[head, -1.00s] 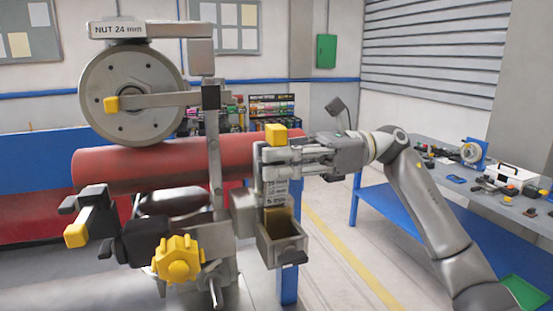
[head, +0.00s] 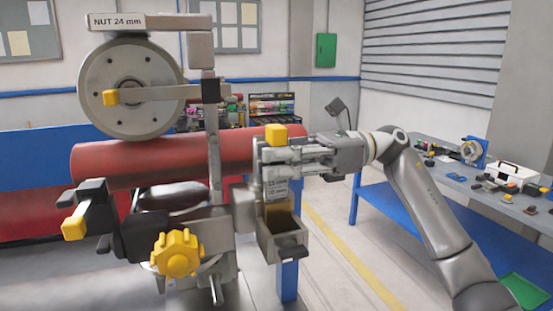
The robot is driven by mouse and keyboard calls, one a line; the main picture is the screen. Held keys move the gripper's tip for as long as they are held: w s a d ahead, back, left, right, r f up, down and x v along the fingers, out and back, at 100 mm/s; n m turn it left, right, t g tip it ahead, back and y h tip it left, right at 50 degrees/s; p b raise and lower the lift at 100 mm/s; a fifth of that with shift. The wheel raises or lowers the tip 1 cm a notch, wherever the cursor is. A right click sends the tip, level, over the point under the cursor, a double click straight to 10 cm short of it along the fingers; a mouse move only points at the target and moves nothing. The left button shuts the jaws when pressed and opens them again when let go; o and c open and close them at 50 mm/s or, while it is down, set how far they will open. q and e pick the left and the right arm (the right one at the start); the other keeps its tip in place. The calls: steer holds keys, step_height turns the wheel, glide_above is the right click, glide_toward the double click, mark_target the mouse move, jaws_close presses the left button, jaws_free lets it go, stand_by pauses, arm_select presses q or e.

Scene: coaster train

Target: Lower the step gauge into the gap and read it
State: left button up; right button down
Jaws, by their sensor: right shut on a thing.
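My right gripper (head: 276,158) reaches in from the right and is shut on the step gauge. The gauge has a yellow top (head: 277,135) above the fingers and a grey plate (head: 277,188) below them, marked 15 mm and 10 mm. The gauge looks upright. Its lower end is at the mouth of an open metal box-shaped pocket (head: 268,247) on the machine's right side; how deep it reaches, and whether it touches, I cannot tell. The gap itself is not clearly visible. My left gripper is not in view.
A large metal wheel (head: 130,88) with a NUT 24 mm label stands over a red cylinder (head: 140,163). A yellow star knob (head: 177,253) and a black lever with yellow tip (head: 74,227) project in front. A blue workbench (head: 437,211) stands right.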

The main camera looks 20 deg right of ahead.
mark_target(277, 141)
steer(key=shift+f+b, duration=0.4)
stand_by(0.7)
steer(key=shift+s+f, duration=0.1)
steer(key=shift+s, duration=0.05)
stand_by(0.5)
steer(key=shift+a+f+b, duration=0.1)
steer(key=shift+f+b, duration=0.2)
steer(key=shift+b, duration=0.1)
stand_by(1.2)
steer(key=shift+r+p, duration=1.45)
steer(key=shift+r, duration=0.9)
steer(key=shift+r+p, duration=2.7)
steer(key=shift+r, duration=1.3)
